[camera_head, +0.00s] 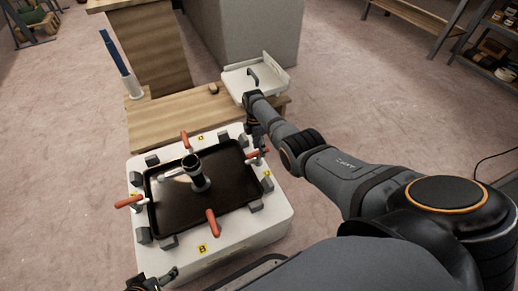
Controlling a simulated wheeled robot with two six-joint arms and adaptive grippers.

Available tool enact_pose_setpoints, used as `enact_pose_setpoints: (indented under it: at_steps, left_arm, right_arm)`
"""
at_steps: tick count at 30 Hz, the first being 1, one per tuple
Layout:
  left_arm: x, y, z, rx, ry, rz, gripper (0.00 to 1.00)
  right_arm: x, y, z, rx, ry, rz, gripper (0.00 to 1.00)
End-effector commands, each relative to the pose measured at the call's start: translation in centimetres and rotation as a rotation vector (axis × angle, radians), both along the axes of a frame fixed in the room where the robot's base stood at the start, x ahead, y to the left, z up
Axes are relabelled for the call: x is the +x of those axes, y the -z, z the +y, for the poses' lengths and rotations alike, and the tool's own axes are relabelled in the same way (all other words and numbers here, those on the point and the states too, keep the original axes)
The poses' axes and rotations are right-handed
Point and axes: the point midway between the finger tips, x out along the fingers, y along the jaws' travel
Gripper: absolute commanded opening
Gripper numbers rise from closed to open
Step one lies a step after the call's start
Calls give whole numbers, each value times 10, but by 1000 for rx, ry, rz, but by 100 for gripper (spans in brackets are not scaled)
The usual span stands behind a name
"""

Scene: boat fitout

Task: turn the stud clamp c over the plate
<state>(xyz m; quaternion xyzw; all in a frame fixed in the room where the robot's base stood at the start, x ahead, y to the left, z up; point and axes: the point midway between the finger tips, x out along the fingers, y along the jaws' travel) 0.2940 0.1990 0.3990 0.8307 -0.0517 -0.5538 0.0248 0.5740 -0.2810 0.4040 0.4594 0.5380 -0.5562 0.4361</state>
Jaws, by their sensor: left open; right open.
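A dark rectangular plate (222,181) lies on a white block (268,212). Stud clamps with orange handles stand around it: a back clamp (185,141), a left clamp (128,201), a front clamp (211,222) and a right clamp (256,154). The back, left and right handles appear to point outward; the front handle lies partly over the plate edge. My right gripper (257,139) is open, just behind the right clamp; contact is unclear. My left gripper (152,283) is open at the bottom edge, partly cut off.
A dark upright cylinder (196,176) with a pale side piece stands on the plate. Grey blocks (143,235) line the plate's edge. Behind are a wooden bench (178,112), a white tray (272,80) and a blue-and-white upright tool (118,62). Floor is clear at left.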

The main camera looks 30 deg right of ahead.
Motion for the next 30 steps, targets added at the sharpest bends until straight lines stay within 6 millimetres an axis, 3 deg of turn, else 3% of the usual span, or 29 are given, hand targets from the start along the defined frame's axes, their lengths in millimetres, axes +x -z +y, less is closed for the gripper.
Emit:
enact_pose_setpoints:
  at_steps: [9,15,30]
  left_arm:
    - [-1,1,0,2,2,2,83]
    - [-1,1,1,2,2,3,83]
    - [-1,1,1,2,2,3,83]
  right_arm:
    - [15,-72,-1,0,-1,-4,45]
    - [21,-103,-1,1,-1,-1,45]
    - [22,-110,-1,1,-1,0,45]
